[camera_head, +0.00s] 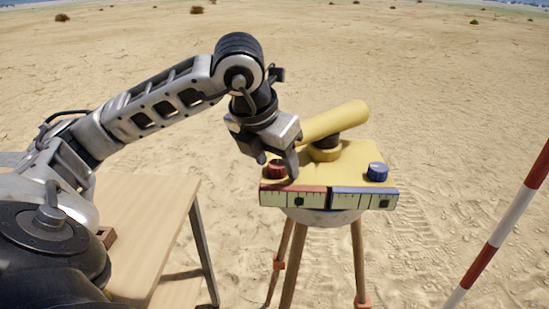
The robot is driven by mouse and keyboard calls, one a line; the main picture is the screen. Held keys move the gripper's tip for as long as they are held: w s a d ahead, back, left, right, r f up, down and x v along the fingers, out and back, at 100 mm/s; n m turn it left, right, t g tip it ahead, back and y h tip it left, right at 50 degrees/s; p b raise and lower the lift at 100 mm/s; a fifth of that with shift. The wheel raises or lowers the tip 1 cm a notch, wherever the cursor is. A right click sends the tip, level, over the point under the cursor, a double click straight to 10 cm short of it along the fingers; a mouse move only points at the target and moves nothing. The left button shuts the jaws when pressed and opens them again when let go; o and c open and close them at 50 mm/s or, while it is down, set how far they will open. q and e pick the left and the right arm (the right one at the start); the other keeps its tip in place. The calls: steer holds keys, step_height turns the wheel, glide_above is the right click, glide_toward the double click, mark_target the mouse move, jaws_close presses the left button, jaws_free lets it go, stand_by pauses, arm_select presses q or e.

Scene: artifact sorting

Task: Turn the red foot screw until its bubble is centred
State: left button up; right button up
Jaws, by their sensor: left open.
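The red foot screw (277,169) stands at the left of the yellow instrument plate (345,164). My left gripper (283,160) points down over it with open jaws; a finger is right beside the screw, and I cannot tell whether it touches. The red-edged level strip (275,198) is on the plate's front, with its dark bubble (299,201) near the middle, seemingly slightly right. The blue foot screw (377,172) stands at the right, above a blue-edged strip (350,200) whose bubble (384,203) lies well right of its middle. My right gripper is out of view.
A yellow telescope (335,121) rises behind the screws, close to my left gripper. The plate stands on a wooden tripod (358,255). A wooden table (150,215) is at lower left. A red and white pole (500,232) leans at right. Open sand surrounds them.

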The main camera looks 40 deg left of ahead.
arm_select(q)
steer(key=c, duration=1)
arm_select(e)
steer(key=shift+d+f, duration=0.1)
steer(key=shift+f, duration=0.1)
arm_select(q)
steer(key=shift+a+m+b, duration=0.1)
steer(key=shift+m+b, duration=0.2)
steer(key=shift+b, duration=0.15)
steer(key=shift+f+m+h+b, duration=0.1)
steer(key=shift+m+h+b, duration=0.3)
steer(key=shift+m+b, duration=0.15)
steer(key=m+h+b, duration=0.1)
steer(key=m, duration=0.2)
steer(key=shift+a, duration=0.15)
steer(key=shift+w+a+r+m+h+b, duration=0.15)
steer(key=shift+m+h, duration=0.15)
steer(key=shift+m, duration=0.45)
steer(key=shift+s+d+r+m+h+b, duration=0.15)
steer(key=shift+m+h, duration=0.15)
steer(key=shift+m, duration=0.4)
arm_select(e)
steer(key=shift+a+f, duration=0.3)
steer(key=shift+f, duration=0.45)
arm_select(q)
steer(key=shift+w+a+f+g, duration=0.1)
steer(key=shift+g, duration=0.2)
